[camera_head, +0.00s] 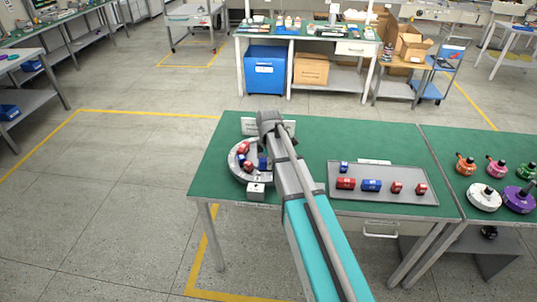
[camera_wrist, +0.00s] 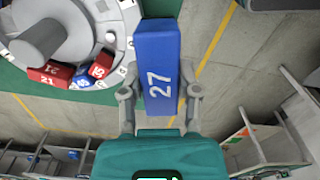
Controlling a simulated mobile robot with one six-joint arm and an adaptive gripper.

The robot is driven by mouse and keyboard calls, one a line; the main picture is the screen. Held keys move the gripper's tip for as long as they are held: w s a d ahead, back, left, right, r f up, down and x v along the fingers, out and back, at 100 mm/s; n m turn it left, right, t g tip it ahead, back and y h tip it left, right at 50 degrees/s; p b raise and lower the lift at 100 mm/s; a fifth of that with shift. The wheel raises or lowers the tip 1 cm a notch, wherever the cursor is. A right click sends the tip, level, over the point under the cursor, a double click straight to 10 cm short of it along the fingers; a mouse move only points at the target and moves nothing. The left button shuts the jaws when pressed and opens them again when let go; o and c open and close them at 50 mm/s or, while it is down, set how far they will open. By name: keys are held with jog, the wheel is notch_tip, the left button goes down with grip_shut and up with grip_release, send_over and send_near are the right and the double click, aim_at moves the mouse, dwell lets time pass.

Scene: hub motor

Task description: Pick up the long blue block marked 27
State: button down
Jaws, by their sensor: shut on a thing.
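The long blue block marked 27 (camera_wrist: 158,50) stands out in the wrist view, its white number facing the camera. My gripper (camera_wrist: 160,92) is shut on it, one finger against each long side. In the head view my arm covers my gripper. A blue patch (camera_head: 263,162) shows beside my arm there, but I cannot tell whether it is the held block.
A grey round hub (camera_wrist: 45,40) with red blocks (camera_wrist: 50,75) and a blue block (camera_wrist: 83,82) lies left of the held block. The hub's ring (camera_head: 236,172) is left of my arm. A grey tray (camera_head: 385,171) with red and blue blocks lies to the right.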

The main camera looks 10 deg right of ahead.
jog(key=shift+s+a+r+p, duration=0.1)
jog(key=shift+s+r+p, duration=0.25)
jog(key=shift+s, duration=0.5)
jog(key=shift+s+a+r+p, duration=0.15)
jog(key=shift+s+r, duration=0.25)
jog(key=shift+s, duration=0.45)
jog(key=shift+s+r+p, duration=0.35)
jog(key=shift+s, duration=0.5)
